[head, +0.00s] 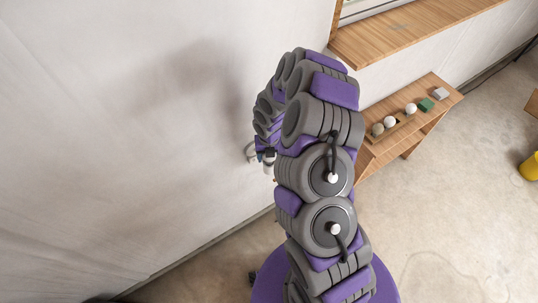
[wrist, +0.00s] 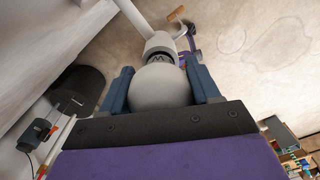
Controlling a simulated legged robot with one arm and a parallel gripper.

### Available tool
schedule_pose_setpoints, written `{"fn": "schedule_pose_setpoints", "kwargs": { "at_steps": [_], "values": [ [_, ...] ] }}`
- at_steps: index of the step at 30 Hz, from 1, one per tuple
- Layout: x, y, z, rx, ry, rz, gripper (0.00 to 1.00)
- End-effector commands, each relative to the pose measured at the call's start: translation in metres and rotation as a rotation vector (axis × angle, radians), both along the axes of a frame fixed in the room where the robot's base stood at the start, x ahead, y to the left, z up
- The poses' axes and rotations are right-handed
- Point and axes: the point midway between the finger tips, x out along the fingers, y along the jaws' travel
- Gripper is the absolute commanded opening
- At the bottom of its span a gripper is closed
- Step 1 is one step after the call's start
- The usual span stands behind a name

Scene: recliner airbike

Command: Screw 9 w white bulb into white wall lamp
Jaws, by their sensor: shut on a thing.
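In the wrist view my gripper (wrist: 160,90) has its two blue fingers closed on the sides of a round whitish bulb (wrist: 160,86). The bulb's neck points away from me and meets the mouth of the white wall lamp (wrist: 159,43). A dark marking shows where they meet; how deep the base sits in the socket I cannot tell. The lamp's white arm runs to the upper left. In the head view the white lamp (head: 250,152) shows partly at the wall, with my gripper (head: 266,155) right beside it. The bulb cannot be made out there.
A yellow object (head: 530,166) stands at far right. The floor between is open.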

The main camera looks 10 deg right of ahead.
Motion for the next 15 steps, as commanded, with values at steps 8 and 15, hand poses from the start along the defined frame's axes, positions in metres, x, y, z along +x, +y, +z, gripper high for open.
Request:
{"fn": "schedule_pose_setpoints", "kwargs": {
  "at_steps": [8,15],
  "values": [
    [-0.001,-0.0003,-0.0031,0.0,0.0,-0.363,0.62],
    [-0.0007,-0.0001,-0.0003,0.0,0.0,-0.351,0.85]
  ]
}}
